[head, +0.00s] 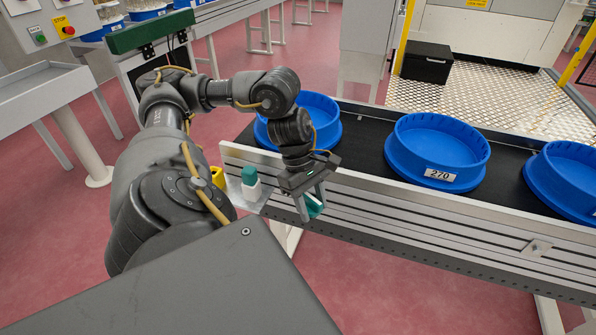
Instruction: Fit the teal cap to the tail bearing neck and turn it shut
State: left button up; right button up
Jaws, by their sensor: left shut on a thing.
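My left gripper (312,203) is at the near side of the conveyor, close to its left end, pointing down. It is shut on a teal cap (314,208), which shows between the fingers with a pale part beside it. A second teal piece (250,175) sits upright on a pale body on a small metal ledge (240,195), left of the gripper and apart from it. I cannot tell which part is the tail bearing neck; it may be hidden by the gripper or my arm. My right gripper is not in view.
The dark conveyor belt (362,155) carries blue round tubs, one labelled 270 (435,150). Its metal side rail (430,205) runs along the gripper's right. A yellow piece (218,178) stands by the ledge. A grey tray stand (35,90) is at the left. Red floor lies open in front.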

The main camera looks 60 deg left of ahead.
pick_arm(q)
jog(key=w+d+m+g, duration=0.1)
jog(key=w+d+m, duration=0.2)
jog(key=d, duration=0.3)
jog(key=w+d+m+g, duration=0.1)
jog(key=w+d+m, duration=0.25)
jog(key=d, duration=0.25)
jog(key=w+d+r+m+g, duration=0.1)
jog(key=w+d+r+m, duration=0.2)
jog(key=r, duration=0.5)
jog(key=shift+w+d+g+y, duration=0.3)
jog(key=shift+w+d+y, duration=0.1)
jog(key=shift+w+d, duration=0.55)
